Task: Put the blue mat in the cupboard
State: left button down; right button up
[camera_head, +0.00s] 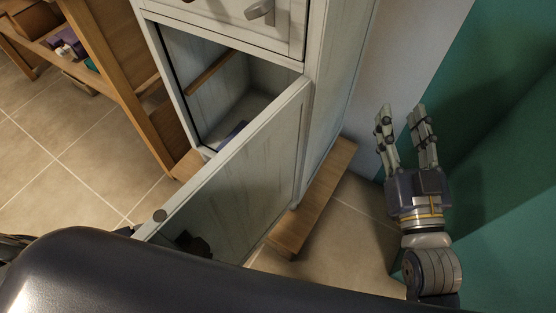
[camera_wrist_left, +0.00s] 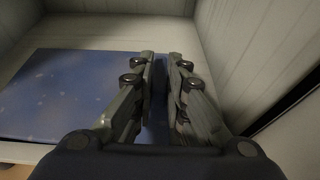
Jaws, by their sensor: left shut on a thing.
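The cupboard (camera_head: 255,75) is pale and worn, with its lower door (camera_head: 240,180) open towards me. A small blue patch of the mat (camera_head: 232,135) shows inside the lower compartment, above the door's top edge. In the left wrist view the blue mat (camera_wrist_left: 70,90) is flat and speckled, inside the pale-walled compartment. My left gripper (camera_wrist_left: 162,60) is shut on the mat's right part, which runs between the fingers. In the head view the left gripper is hidden behind the door and my body. My right gripper (camera_head: 402,108) is open and empty, right of the cupboard.
A drawer with a metal handle (camera_head: 260,10) is above the compartment. A wooden shelf unit (camera_head: 110,60) stands at the left. A wooden plinth (camera_head: 315,200) lies at the cupboard's foot. A green wall (camera_head: 510,130) is close to my right gripper. Tiled floor (camera_head: 70,150) is clear at left.

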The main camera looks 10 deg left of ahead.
pick_arm(q)
jog(key=shift+r, duration=0.1)
jog(key=c, duration=1.5)
grip_release()
jog(key=shift+c, duration=0.2)
jog(key=shift+s, duration=0.1)
jog(key=v, duration=1.1)
jog(key=shift+s, duration=0.35)
jog(key=shift+a+r, duration=0.15)
